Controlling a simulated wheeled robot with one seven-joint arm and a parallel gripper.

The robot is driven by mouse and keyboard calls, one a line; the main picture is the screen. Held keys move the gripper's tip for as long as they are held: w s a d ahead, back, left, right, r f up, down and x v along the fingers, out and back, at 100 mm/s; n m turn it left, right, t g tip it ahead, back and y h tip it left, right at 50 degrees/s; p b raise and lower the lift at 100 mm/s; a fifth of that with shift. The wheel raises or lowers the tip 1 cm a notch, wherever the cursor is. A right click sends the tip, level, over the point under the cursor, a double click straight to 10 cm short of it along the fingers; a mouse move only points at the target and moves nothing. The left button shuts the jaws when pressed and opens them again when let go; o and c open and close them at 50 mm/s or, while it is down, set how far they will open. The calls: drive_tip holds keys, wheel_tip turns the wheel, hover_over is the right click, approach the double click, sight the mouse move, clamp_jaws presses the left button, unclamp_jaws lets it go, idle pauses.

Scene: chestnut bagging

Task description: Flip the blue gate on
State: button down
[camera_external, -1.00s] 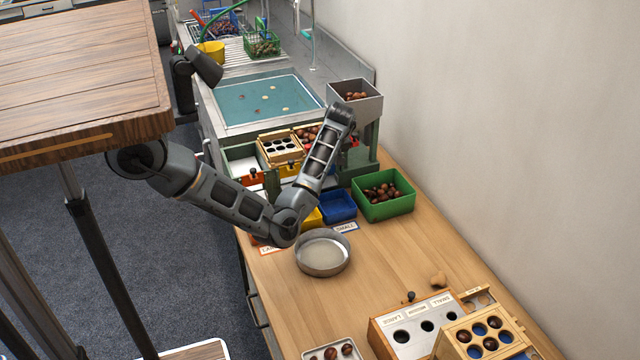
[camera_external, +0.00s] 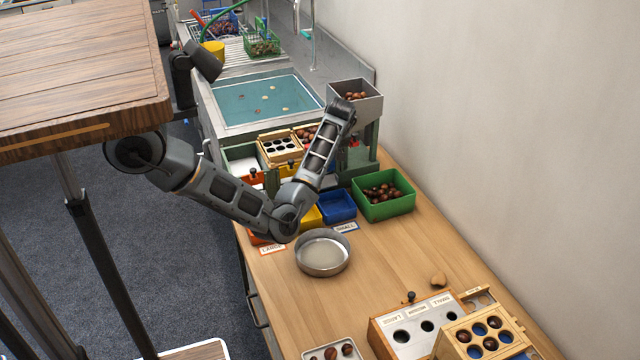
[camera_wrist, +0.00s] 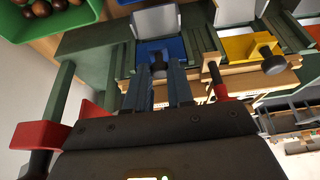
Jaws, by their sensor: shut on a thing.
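The blue gate (camera_wrist: 174,47) is near the top middle of the wrist view, with a pale chute plate (camera_wrist: 156,20) behind it. Its dark knob (camera_wrist: 159,66) sits between my two fingers. My gripper (camera_wrist: 163,76) is shut on this knob; the fingers partly cover the knob and the gate's lower part. In the external view my forearm reaches up to the sorting stand (camera_external: 362,150), and the fingers and the blue gate are hidden there.
The yellow gate (camera_wrist: 243,46) with its own dark knob (camera_wrist: 273,64) is to the right. A red-tipped post (camera_wrist: 218,82) stands close beside my fingers. A green bin (camera_external: 385,208) of chestnuts, a blue bin (camera_external: 338,207) and a round metal pan (camera_external: 322,254) are on the bench.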

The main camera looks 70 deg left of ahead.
wheel_tip(320, 180, up, 2)
drive_tip(key=shift+r+p, duration=0.1)
drive_tip(key=shift+p, duration=0.45)
drive_tip(key=c, duration=1.2)
unclamp_jaws()
drive_tip(key=shift+c, duration=0.2)
drive_tip(key=shift+o, duration=1.3)
drive_tip(key=v, duration=0.7)
drive_tip(key=shift+d+r+b, duration=0.2)
drive_tip(key=shift+r+b, duration=0.1)
